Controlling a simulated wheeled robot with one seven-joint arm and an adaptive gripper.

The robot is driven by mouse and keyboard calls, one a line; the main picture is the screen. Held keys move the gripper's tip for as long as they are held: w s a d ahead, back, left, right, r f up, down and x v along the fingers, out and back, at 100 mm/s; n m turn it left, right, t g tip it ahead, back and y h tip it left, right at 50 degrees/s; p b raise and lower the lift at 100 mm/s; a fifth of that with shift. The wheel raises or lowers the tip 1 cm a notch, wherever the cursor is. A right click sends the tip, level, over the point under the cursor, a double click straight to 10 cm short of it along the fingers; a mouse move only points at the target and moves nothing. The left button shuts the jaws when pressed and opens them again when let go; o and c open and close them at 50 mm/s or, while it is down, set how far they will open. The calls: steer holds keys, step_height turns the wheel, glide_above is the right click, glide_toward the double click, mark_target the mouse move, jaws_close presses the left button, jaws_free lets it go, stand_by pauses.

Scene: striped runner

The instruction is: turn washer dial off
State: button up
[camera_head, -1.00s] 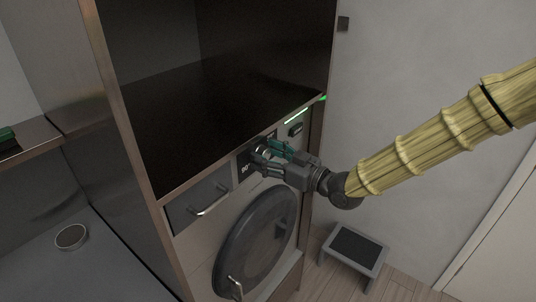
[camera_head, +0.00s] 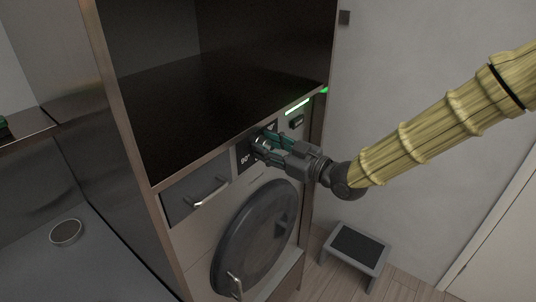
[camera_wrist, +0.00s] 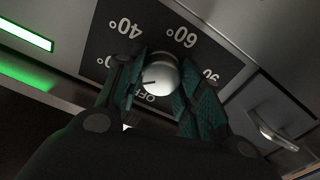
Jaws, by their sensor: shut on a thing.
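The washer dial (camera_wrist: 158,76) is a round silver knob on a dark panel, with 40°, 60°, 90 and OFF marked around it in the wrist view. A dark pointer line on the knob lies near the OFF mark, which is partly covered. My gripper (camera_wrist: 157,90) has its green-padded fingers on both sides of the knob, shut on it. In the head view my gripper (camera_head: 262,143) reaches the panel of the washer (camera_head: 208,235) from the right and covers most of the dial.
A lit green strip (camera_head: 297,107) sits right of the dial. A drawer handle (camera_head: 212,193) is left of it, and the round door (camera_head: 257,238) is below. A dark shelf lies above. A grey step stool (camera_head: 357,250) stands on the floor at right.

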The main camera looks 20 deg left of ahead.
steer(key=n+b, duration=0.9)
steer(key=b, duration=0.6)
steer(key=shift+s+f+n, duration=0.1)
steer(key=shift+f+n, duration=0.05)
steer(key=shift+n, duration=0.15)
steer(key=o, duration=1)
steer(key=v, duration=1.2)
